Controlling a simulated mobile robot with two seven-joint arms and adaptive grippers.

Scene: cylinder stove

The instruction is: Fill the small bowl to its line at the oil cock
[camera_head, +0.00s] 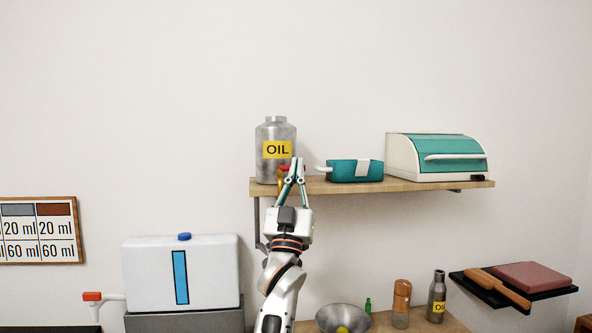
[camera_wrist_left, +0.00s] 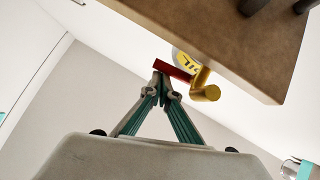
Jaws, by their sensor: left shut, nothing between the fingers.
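A grey metal oil can (camera_head: 265,135) with a yellow OIL label stands at the left end of the wall shelf. Its brass cock (camera_wrist_left: 205,90) with a red lever (camera_wrist_left: 172,69) shows in the left wrist view, hanging past the shelf edge. My left gripper (camera_head: 297,170) is shut and empty, its fingertips at the red lever; in the left wrist view the tips (camera_wrist_left: 163,72) look very close to it, and I cannot tell whether they touch. A metal bowl (camera_head: 324,316) with something yellow in it sits below; I cannot tell whether it is the small bowl. My right gripper is out of view.
The shelf (camera_head: 440,188) also holds a teal box (camera_head: 345,172) with a white handle and a teal-and-cream bin (camera_head: 400,160). Below stand a white water tank (camera_head: 215,270), a brown bottle (camera_head: 401,305) and an OIL bottle (camera_head: 437,295). A chart (camera_head: 40,232) hangs left.

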